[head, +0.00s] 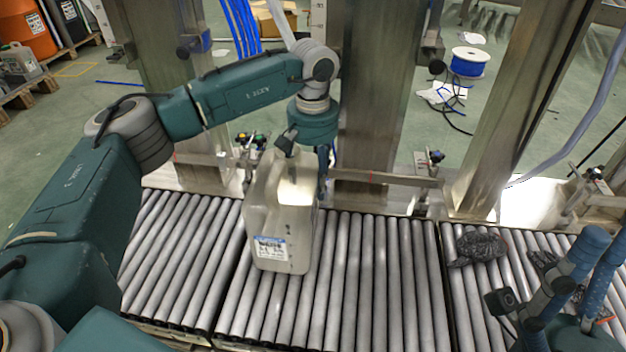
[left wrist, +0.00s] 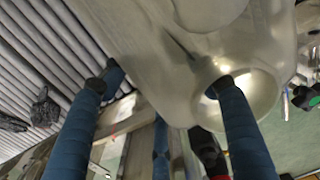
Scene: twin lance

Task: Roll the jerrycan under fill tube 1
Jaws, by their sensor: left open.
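A beige, translucent jerrycan (head: 285,232) with a white and blue label stands upright on the roller conveyor (head: 375,270), left of centre. My left gripper (head: 322,165) is at its upper right side, partly hidden by my wrist and the can. In the left wrist view the jerrycan (left wrist: 140,40) fills the top, and the open gripper (left wrist: 165,82) has its fingers wide apart. One fingertip overlaps the can's rounded opening; I cannot tell if it touches. My right gripper (head: 606,238) is at the lower right, fingers apart and empty, away from the can. No tube is identifiable as fill tube 1.
Steel posts (head: 378,100) and a metal rail (head: 385,180) stand behind the rollers. A pale hose (head: 590,120) hangs at the right. The rollers between the can and the bag are clear.

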